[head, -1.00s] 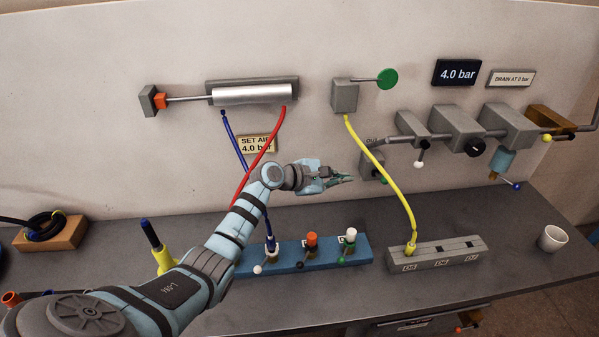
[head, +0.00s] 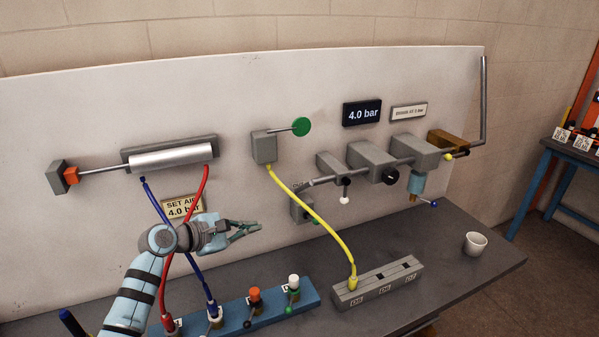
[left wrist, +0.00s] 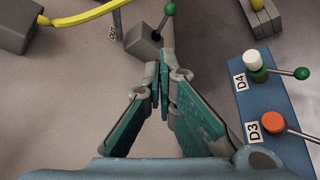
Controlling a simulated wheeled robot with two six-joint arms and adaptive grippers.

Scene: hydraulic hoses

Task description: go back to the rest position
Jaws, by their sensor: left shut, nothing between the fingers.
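My left gripper (head: 246,230) is in front of the wall panel (head: 60,130), above the blue valve block (head: 240,318), with its fingers pointing right. In the left wrist view its fingertips (left wrist: 164,70) meet with nothing between them. A grey valve with a green-tipped lever (left wrist: 145,38) shows just beyond the fingertips. The red hose (head: 180,255) and blue hose (head: 180,240) run from the silver cylinder (head: 172,157) down to the block, partly behind my left arm. My right gripper is not in view.
A yellow hose (head: 310,215) runs from a grey box (head: 264,148) to a grey socket block (head: 378,284). The bench between socket block and cup is clear. A blue table (head: 560,150) stands at far right.

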